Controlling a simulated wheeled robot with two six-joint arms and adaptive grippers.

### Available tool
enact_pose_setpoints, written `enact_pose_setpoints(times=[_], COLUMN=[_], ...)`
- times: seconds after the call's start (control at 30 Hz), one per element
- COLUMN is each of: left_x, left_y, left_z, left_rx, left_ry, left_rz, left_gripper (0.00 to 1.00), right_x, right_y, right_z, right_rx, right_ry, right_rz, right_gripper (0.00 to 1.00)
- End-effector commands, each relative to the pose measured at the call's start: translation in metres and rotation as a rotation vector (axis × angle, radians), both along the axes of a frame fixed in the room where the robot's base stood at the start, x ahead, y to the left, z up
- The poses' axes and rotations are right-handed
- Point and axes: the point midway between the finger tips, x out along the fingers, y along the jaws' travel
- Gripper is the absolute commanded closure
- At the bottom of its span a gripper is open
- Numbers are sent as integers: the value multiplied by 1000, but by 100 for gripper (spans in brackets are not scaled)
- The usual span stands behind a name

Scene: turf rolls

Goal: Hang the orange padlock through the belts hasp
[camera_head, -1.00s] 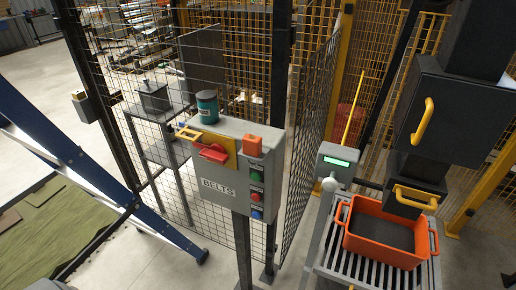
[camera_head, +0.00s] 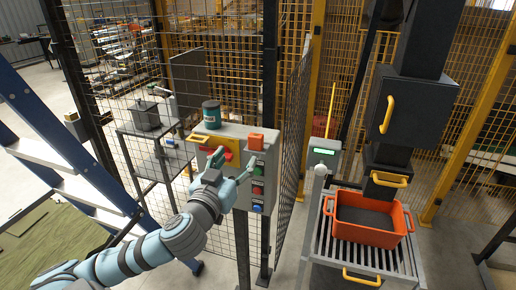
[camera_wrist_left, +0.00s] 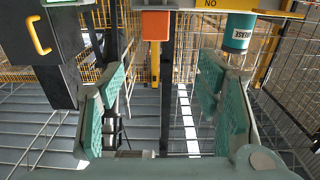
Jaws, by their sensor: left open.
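The orange padlock (camera_head: 255,141) sits at the top right corner of the grey control box (camera_head: 232,131). It also shows at the top middle of the left wrist view (camera_wrist_left: 155,25). The yellow hasp plate with its red handle (camera_head: 205,151) is on the box's left part, mostly hidden behind my gripper. The BELTS label is hidden too. My left gripper (camera_head: 234,161) is open and empty in front of the box, just below the padlock, with fingers apart. In the left wrist view the padlock is beyond the fingers (camera_wrist_left: 163,85). My right gripper is not in view.
A teal grease can (camera_head: 211,115) stands on top of the box. Mesh fencing (camera_head: 293,130) is behind it. A blue ladder (camera_head: 60,150) is left.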

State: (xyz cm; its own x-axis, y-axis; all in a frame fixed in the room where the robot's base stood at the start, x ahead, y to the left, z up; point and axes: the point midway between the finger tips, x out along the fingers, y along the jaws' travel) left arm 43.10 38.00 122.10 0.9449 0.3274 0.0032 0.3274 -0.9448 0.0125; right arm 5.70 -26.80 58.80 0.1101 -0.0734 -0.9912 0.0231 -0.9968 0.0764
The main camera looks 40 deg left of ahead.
Motion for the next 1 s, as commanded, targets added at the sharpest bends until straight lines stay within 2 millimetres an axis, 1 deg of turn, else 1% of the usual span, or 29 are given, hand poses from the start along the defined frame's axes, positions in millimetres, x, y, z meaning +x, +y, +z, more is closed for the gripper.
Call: enact_pose_setpoints(times=[0.03,0.1,0.27,0.3,0.33,0.4,0.5,0.67,0.8,0.9,1.0], left_x=[4,9,15,21,30,48,68,87,114,129,133], left_y=[1,3,6,9,11,17,25,29,31,38,39], left_z=[-12,-15,-16,-11,-8,-4,-4,-5,-9,-9,-10], left_rx=[4,4,11,3,-4,-3,3,6,3,8,10], left_ry=[-7,-8,-1,2,4,4,6,7,7,8,7], left_rz=[-2,-1,1,4,5,4,4,2,2,3,2], left_gripper=[42,42,42,42,42,42,42,42,42,42,42], right_x=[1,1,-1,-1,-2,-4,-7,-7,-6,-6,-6], right_y=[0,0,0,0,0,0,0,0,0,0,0], right_z=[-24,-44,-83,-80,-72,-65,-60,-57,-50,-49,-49], right_rx=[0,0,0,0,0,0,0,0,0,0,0], right_ry=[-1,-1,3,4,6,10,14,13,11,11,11], right_rz=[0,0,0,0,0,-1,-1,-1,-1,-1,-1], right_gripper=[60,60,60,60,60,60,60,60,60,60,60])
